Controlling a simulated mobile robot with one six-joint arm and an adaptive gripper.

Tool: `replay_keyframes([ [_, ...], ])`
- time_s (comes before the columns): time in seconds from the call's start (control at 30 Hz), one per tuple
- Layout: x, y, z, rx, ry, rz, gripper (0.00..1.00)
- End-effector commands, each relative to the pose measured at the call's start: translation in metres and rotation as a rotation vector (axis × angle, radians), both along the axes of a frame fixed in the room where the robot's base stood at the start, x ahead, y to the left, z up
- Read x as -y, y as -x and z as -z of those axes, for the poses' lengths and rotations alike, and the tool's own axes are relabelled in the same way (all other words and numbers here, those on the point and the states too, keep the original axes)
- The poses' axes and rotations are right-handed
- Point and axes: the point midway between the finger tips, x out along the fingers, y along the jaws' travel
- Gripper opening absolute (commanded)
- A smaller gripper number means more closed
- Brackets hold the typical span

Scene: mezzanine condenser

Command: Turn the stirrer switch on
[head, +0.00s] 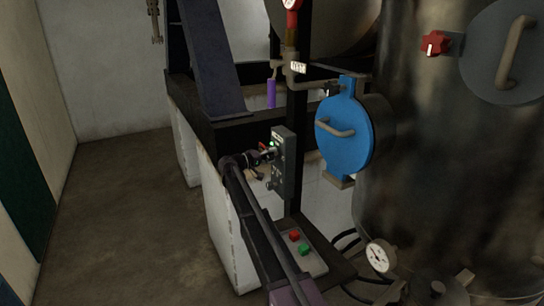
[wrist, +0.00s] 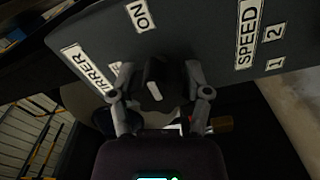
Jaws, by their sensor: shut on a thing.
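The stirrer switch is a dark round knob (wrist: 156,88) with a white mark on its face, seen in the middle of the wrist view. It sits on a grey panel (wrist: 205,35), below an ON label (wrist: 142,15) and right of a partly covered STIRRER label (wrist: 85,67). My gripper (wrist: 160,82) has a finger on each side of the knob and is shut on it. In the head view my gripper (head: 268,156) reaches the grey control box (head: 289,172) on a black post and hides the knob there. I cannot tell the switch's exact setting.
A SPEED label (wrist: 247,35) with numbers is on the same panel. A box with red and green buttons (head: 305,250) lies below. A blue round cover (head: 342,128) and a large metal tank (head: 410,170) stand close on the right. The floor (head: 130,215) at left is clear.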

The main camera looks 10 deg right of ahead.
Motion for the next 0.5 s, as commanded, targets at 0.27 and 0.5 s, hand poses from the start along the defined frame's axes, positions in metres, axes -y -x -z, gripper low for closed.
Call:
replay_keyframes([
  [0.27,-0.0001,-0.0024,-0.0010,0.004,0.002,-0.004,0.15],
  [0.5,0.0000,-0.0016,-0.0006,0.002,0.001,-0.003,0.98],
])
